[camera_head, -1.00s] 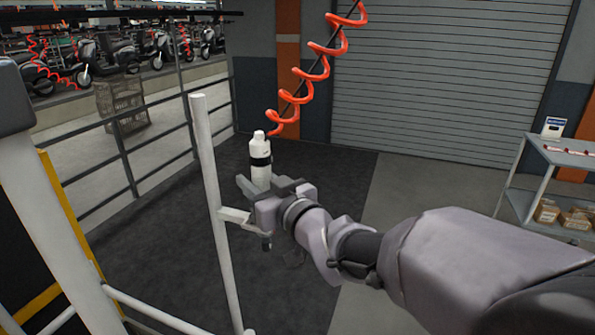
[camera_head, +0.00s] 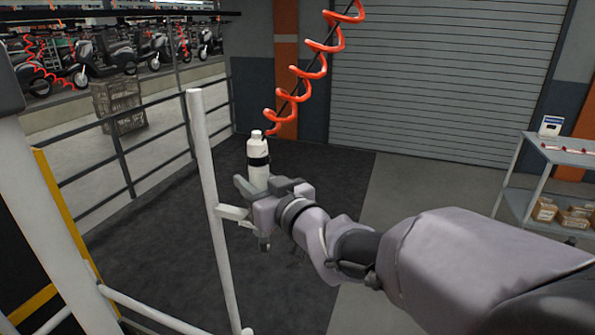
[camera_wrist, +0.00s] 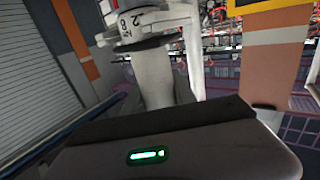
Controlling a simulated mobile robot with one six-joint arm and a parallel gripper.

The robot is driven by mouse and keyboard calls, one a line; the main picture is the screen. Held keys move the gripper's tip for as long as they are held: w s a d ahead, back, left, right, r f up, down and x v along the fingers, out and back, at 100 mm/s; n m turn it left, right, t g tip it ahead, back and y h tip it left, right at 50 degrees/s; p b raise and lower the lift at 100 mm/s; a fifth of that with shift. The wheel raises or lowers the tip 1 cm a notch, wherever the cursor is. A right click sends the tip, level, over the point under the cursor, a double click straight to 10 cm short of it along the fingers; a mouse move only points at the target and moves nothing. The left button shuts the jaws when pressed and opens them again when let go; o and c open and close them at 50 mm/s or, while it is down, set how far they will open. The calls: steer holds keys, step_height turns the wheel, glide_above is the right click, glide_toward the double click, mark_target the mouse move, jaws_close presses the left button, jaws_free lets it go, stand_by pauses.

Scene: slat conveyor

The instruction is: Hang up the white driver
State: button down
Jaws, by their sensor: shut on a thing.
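The white driver (camera_head: 257,160) stands upright in my gripper (camera_head: 262,188), with a black band around its middle and its top end up. My gripper is shut on the driver's lower part. The white post (camera_head: 208,190) stands just left of my gripper, with a short pale bracket (camera_head: 233,212) that sticks out toward my wrist. From this angle I cannot tell whether the bracket touches my gripper.
A red coiled hose (camera_head: 305,75) hangs just above and behind the driver. A dark railing (camera_head: 125,160) runs along the left. A grey shelf cart (camera_head: 560,155) with cardboard boxes stands at the right. The dark floor mat (camera_head: 320,170) is clear.

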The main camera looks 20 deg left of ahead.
steer(key=shift+f+b, duration=0.35)
steer(key=shift+b, duration=0.1)
stand_by(0.3)
steer(key=c, duration=0.9)
jaws_free()
steer(key=p+v, duration=0.3)
steer(key=v, duration=1.4)
steer(key=shift+s+d+f, duration=0.1)
steer(key=shift+s+d, duration=0.05)
